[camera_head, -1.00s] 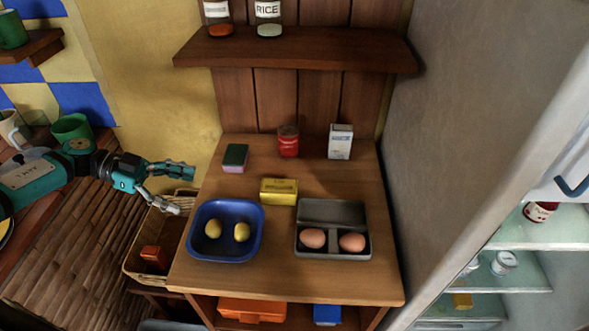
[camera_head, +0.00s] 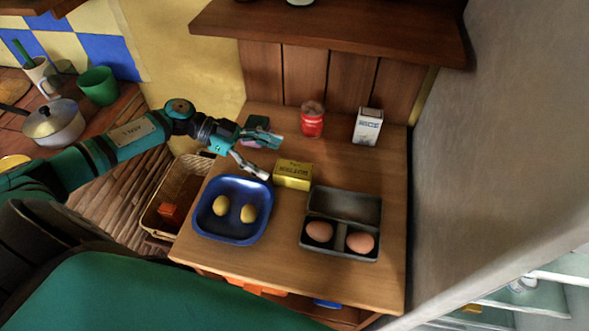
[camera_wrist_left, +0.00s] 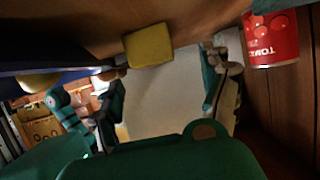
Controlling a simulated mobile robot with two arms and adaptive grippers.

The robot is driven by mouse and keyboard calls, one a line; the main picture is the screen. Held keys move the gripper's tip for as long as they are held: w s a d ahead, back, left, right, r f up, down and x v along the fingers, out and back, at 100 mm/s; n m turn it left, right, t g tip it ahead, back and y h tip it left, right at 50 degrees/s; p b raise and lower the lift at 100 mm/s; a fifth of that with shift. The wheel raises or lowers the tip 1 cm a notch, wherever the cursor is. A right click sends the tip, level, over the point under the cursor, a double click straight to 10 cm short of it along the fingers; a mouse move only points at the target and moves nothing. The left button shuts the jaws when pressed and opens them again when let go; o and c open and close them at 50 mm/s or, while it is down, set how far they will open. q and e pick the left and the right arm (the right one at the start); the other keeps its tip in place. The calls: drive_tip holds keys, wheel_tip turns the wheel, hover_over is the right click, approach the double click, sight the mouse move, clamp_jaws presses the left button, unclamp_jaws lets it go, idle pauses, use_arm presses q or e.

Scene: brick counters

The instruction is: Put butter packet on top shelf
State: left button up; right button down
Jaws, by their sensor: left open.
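The yellow butter packet (camera_head: 293,174) lies on the wooden counter, just behind the blue tray and the egg box. It also shows in the left wrist view (camera_wrist_left: 149,46), near the top middle. My left gripper (camera_head: 273,158) is open and empty, reaching in from the left. Its fingers are apart and their tips are just left of the packet. The top shelf (camera_head: 330,32) is the dark wooden board on the wall above the counter. My right gripper is not in view.
A blue tray (camera_head: 232,232) with two yellow lemons and a grey egg box (camera_head: 345,207) with two eggs stand in front. A fridge is at right.

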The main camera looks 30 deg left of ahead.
sight(287, 168)
use_arm(q)
drive_tip(key=shift+d+f, duration=0.15)
drive_tip(key=shift+d, duration=0.4)
drive_tip(key=p+x, duration=0.1)
drive_tip(key=x, duration=0.3)
drive_tip(key=shift+s+d+f+p, duration=0.1)
drive_tip(key=shift+d+f+p, duration=0.1)
drive_tip(key=shift+p, duration=0.2)
drive_tip(key=shift+d+f, duration=0.15)
drive_tip(key=shift+d, duration=0.15)
drive_tip(key=c, duration=1.4)
drive_tip(key=shift+a, duration=0.1)
drive_tip(key=shift+c, duration=0.8)
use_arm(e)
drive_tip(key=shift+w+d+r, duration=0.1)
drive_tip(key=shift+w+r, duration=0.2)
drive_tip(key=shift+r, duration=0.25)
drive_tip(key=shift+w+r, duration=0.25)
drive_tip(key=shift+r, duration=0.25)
